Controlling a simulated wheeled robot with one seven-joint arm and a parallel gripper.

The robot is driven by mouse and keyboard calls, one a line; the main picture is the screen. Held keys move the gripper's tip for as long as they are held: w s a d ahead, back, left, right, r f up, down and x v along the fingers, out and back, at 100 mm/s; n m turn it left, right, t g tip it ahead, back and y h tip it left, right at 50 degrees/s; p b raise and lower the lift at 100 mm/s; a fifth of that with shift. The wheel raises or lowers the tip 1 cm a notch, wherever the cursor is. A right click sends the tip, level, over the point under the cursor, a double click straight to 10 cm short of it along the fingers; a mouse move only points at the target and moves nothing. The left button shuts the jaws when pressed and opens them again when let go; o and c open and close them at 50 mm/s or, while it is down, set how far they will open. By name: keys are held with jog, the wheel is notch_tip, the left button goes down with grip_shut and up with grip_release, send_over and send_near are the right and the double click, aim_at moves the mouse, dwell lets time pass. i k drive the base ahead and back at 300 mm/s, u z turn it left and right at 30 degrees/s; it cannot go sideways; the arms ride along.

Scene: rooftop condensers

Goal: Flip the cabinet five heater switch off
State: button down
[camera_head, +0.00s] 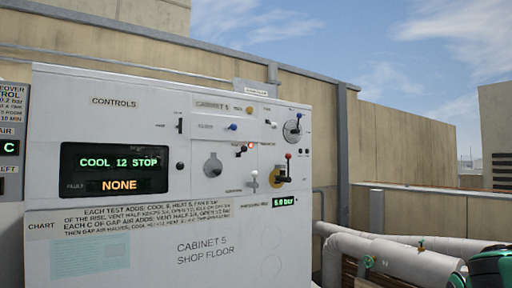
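The cabinet 5 panel (150,215) is a white box filling the left and middle of the view, marked "CONTROLS" and "CABINET 5 SHOP FLOOR". A dark and teal piece, probably of my arm, shows at the lower right corner; no gripper fingers are visible.
The display (117,171) reads "COOL 12 STOP" and "NONE". Pale pipes (390,255) run at lower right.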

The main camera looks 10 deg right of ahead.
aim_at(244, 148)
jog(key=i, duration=0.85)
jog(key=u, duration=0.1)
